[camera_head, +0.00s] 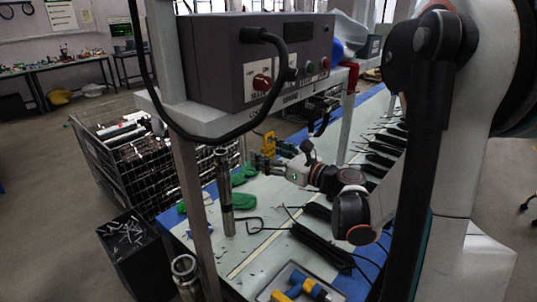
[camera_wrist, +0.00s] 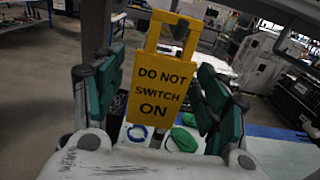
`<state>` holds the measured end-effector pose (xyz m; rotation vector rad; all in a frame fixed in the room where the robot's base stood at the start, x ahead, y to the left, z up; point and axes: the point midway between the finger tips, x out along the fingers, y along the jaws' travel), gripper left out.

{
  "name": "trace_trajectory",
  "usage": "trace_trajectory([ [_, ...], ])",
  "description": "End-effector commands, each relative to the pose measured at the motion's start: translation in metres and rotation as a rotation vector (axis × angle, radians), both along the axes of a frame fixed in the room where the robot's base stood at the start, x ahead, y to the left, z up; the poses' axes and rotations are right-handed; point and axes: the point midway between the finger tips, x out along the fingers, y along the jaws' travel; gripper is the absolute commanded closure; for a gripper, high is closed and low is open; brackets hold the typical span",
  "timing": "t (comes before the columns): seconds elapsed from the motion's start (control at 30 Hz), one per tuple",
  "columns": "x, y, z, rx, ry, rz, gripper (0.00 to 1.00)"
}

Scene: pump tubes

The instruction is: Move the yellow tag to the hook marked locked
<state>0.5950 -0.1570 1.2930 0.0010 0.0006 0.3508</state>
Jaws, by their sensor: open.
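The yellow tag (camera_wrist: 158,90) reads "DO NOT SWITCH ON" and faces me upright in the wrist view, with a loop handle at its top. In the head view the tag (camera_head: 269,143) is small, below the grey control box's shelf. My gripper (camera_wrist: 158,78) is open, with a green-padded finger on each side of the tag. A gap shows at the right finger; contact at the left finger is hard to tell. In the head view my gripper (camera_head: 262,160) is beside the tag.
The grey control box (camera_head: 280,60), with a red knob and buttons, stands on a white shelf above my gripper. A black cable loops down in front. A metal tube (camera_head: 224,190) stands upright on the bench. Tools, black tubes and green gloves (camera_head: 240,202) lie below.

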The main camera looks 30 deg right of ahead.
Motion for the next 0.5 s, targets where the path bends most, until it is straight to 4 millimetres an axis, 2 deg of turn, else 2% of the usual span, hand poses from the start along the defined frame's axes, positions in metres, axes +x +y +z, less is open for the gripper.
trace_trajectory([
  [0.17,-0.005,-0.002,0.000,0.000,0.000,-0.001,0.33],
  [0.27,-0.016,-0.007,0.000,0.000,0.000,-0.003,0.33],
  [0.5,-0.062,-0.024,0.000,0.000,0.000,-0.006,0.33],
])
